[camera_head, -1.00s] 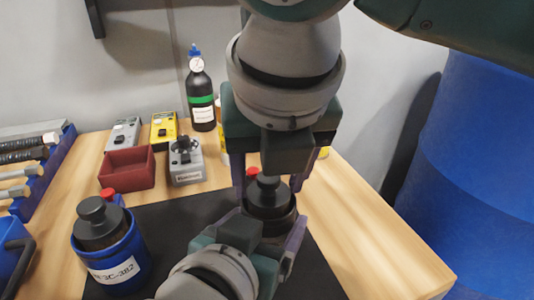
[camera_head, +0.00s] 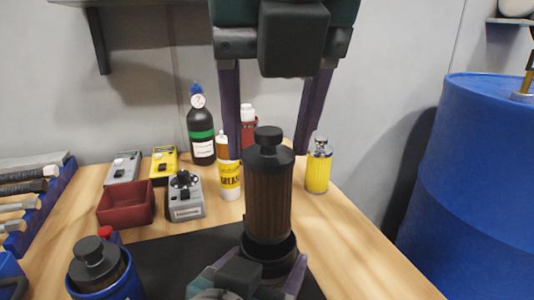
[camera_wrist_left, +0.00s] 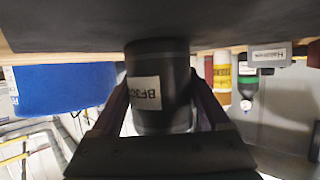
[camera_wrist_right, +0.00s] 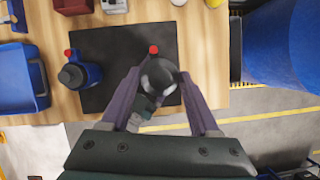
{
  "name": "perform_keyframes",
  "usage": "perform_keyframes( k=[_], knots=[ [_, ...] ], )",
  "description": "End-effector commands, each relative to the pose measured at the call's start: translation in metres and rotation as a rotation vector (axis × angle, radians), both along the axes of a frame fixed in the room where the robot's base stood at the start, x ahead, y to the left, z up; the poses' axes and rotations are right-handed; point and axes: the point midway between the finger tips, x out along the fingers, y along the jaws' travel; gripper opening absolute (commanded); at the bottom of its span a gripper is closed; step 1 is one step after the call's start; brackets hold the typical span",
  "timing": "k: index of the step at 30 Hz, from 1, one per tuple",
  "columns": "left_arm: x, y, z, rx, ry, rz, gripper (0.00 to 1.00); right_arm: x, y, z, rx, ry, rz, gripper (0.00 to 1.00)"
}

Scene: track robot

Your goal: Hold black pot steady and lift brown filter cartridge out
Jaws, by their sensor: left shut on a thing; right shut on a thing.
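The brown filter cartridge (camera_head: 268,205) has a black cap and knob. It stands upright, mostly above the black pot (camera_head: 287,250); I cannot tell whether its lower end is still inside the rim. My right gripper (camera_head: 268,150) comes from above and is shut on the cartridge near its cap. In the right wrist view its fingers (camera_wrist_right: 160,78) sit on both sides of the cap. My left gripper (camera_head: 252,275) is low and shut on the black pot. The left wrist view shows the pot (camera_wrist_left: 160,100) with a white label between the fingers.
A blue pot (camera_head: 103,285) with a black-capped part stands left on the dark mat (camera_head: 180,255). Behind are a red bin (camera_head: 125,205), grey meter (camera_head: 185,197), grease bottle (camera_head: 229,180), black bottle (camera_head: 201,130) and yellow cartridge (camera_head: 318,172). A blue barrel (camera_head: 470,180) stands right.

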Motion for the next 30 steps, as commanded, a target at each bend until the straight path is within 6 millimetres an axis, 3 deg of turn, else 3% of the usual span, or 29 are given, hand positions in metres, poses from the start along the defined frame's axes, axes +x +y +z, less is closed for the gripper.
perform_keyframes(
  k=[7, 8, 12, 23, 30],
  knots=[
    [0.000, 0.000, 0.000, 0.000, 0.001, 0.000, 0.13, 0.000, 0.000, 0.002, 0.001, -0.001, 0.000, 0.00],
    [0.000, 0.000, 0.000, 0.000, 0.001, 0.000, 0.82, 0.000, 0.000, 0.002, 0.001, -0.001, 0.000, 0.00],
    [0.000, 0.000, 0.000, 0.000, 0.001, 0.000, 0.97, 0.000, 0.000, 0.002, 0.001, -0.001, 0.000, 0.00],
    [-0.003, 0.001, 0.001, 0.000, -0.001, 0.000, 1.00, 0.000, 0.000, 0.002, 0.001, -0.001, 0.000, 0.00],
    [-0.032, 0.013, 0.012, 0.001, 0.002, 0.000, 1.00, 0.000, 0.000, 0.002, 0.001, -0.001, 0.000, 0.00]
  ],
)
